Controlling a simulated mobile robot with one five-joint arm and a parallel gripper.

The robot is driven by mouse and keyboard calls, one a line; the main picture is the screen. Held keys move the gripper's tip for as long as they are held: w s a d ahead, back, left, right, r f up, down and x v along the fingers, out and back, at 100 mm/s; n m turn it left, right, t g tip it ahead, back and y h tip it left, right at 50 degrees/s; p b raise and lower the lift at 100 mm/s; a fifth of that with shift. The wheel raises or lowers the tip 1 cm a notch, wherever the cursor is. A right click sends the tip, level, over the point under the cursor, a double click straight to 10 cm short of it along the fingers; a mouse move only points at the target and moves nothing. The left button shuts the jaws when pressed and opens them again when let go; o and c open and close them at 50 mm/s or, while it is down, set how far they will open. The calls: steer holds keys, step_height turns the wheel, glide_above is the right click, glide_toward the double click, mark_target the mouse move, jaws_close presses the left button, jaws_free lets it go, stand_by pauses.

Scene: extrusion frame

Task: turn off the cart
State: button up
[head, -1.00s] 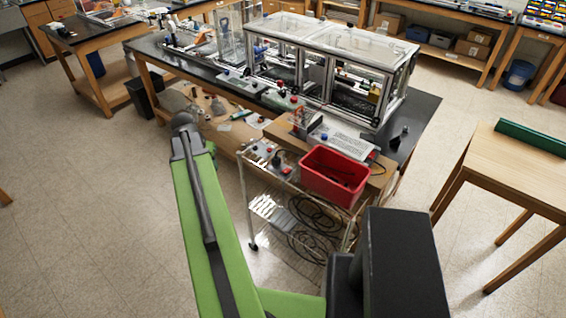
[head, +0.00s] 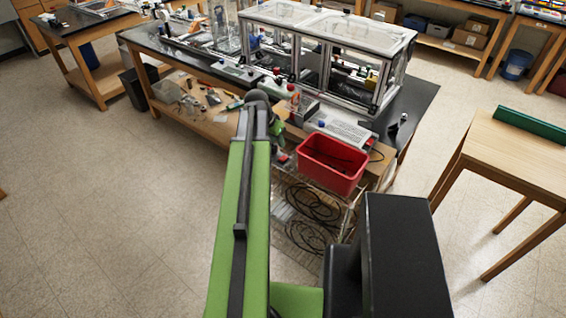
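The cart (head: 291,180) is a metal wire-shelf cart near the picture's middle, in front of the long dark bench. A red bin (head: 333,165) stands at the right of its top, and black cables (head: 308,203) lie coiled lower down. A small red part (head: 283,158) shows on the cart top left of the bin, just right of my arm. My green arm covers the cart's left side and most of the controls there. A green piece of my arm shows beyond it, over the cart's top. My gripper itself cannot be made out.
A long dark bench (head: 420,101) carries a clear-walled metal-framed enclosure (head: 330,28) behind the cart. A white and grey device (head: 340,129) sits behind the red bin. A wooden table (head: 515,160) stands at the right. The floor at left is clear.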

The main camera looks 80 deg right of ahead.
mark_target(285, 156)
steer(key=b+x, duration=0.9)
steer(key=x, duration=0.3)
steer(key=shift+r, duration=0.15)
jaws_close()
